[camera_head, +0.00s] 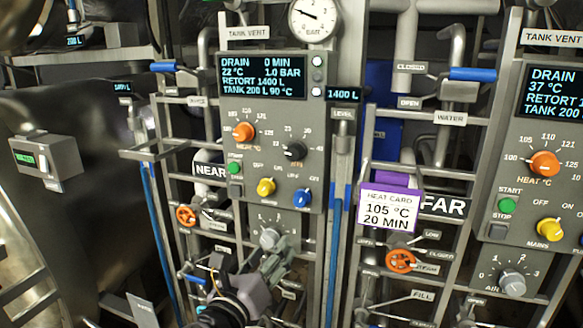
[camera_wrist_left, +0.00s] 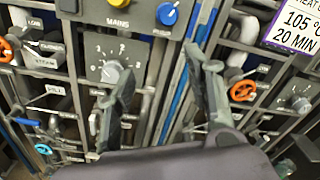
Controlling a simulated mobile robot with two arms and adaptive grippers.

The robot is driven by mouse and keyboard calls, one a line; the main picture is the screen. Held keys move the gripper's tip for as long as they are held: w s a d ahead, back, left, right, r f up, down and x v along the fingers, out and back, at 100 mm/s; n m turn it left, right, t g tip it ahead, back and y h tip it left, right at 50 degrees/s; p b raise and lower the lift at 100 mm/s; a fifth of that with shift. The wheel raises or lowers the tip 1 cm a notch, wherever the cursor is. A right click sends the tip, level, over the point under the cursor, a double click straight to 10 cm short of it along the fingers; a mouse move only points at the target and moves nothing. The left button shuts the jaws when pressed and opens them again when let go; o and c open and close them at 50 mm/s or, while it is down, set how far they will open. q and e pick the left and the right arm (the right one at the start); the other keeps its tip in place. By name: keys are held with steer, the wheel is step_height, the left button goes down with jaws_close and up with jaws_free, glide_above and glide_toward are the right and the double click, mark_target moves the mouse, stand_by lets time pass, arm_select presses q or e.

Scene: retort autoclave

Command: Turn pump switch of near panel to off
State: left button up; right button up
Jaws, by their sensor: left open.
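The near panel (camera_head: 230,150) is a grey box with a lit display, beside a NEAR label. Its pump switch (camera_head: 302,197) is a blue knob at the lower right, with a pale mark that seems to point up and right toward ON. The pump switch also shows at the top of the left wrist view (camera_wrist_left: 167,13), above its PUMP label. My left gripper (camera_head: 275,262) is open and empty, below the panel and the pump switch, apart from the knob. In the left wrist view its fingers (camera_wrist_left: 160,65) stand spread below the switch. My right gripper is not seen.
The yellow mains knob (camera_head: 266,187) sits just left of the pump switch. A grey dial (camera_head: 269,238) is below, close to my left gripper. Pipes, orange handwheels (camera_head: 186,215) and a purple heat card (camera_head: 390,207) surround the panel. The far panel (camera_head: 535,170) is at the right.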

arm_select(q)
steer(key=m+p, duration=0.2)
glide_toward(299, 202)
steer(key=p+x, duration=0.4)
steer(key=x, duration=0.5)
steer(key=shift+r+p, duration=0.15)
steer(key=shift+p, duration=0.2)
steer(key=shift+x, duration=0.75)
steer(key=shift+a, duration=0.1)
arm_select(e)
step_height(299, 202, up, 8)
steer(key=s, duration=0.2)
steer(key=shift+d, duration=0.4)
arm_select(q)
steer(key=shift+c, duration=0.3)
jaws_close()
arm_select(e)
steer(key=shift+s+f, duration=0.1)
